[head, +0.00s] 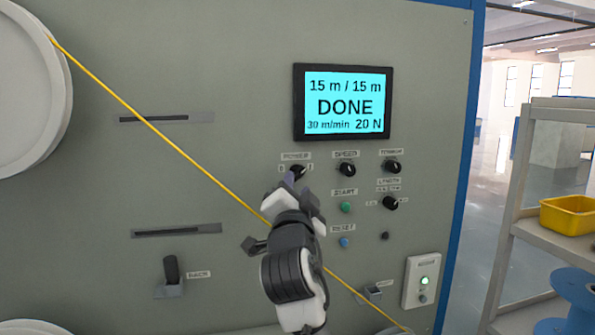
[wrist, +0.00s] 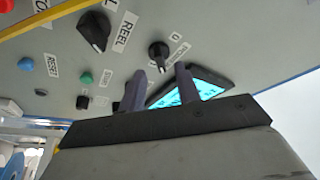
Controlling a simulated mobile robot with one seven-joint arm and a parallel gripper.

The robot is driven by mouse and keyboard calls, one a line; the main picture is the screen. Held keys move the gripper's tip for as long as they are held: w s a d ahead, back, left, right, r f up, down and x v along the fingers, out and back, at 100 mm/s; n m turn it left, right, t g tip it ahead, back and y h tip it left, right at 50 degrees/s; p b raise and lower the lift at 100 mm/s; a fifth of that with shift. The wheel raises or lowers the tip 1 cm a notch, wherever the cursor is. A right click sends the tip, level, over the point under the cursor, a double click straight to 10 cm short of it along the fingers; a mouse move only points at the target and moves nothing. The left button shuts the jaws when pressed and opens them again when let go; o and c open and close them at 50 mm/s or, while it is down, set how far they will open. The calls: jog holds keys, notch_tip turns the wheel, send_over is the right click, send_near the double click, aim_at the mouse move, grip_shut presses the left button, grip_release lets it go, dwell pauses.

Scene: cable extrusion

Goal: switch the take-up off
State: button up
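The grey take-up panel (head: 230,60) carries a lit display (head: 343,102) reading 15 m / 15 m, DONE, 30 m/min, 20 N. Below its left part is a black knob (head: 297,170) under a small label that seems to read POWER, with 0 and I marks beside it. My gripper (head: 291,180) is at this knob and partly covers it. In the wrist view my gripper (wrist: 160,75) has its two fingers apart. A black knob (wrist: 158,50) shows just beyond the gap between the fingertips; contact cannot be made out.
Nearby are the SPEED knob (head: 347,169), another knob (head: 392,166), the green START button (head: 345,207) and the blue RESET button (head: 343,242). A taut yellow cable (head: 160,135) runs diagonally past my gripper. A shelf (head: 565,110) with a yellow bin (head: 568,215) stands at right.

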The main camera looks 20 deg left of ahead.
aim_at(298, 177)
jog(key=shift+p+x, duration=0.45)
jog(key=shift+x, duration=1.35)
grip_shut()
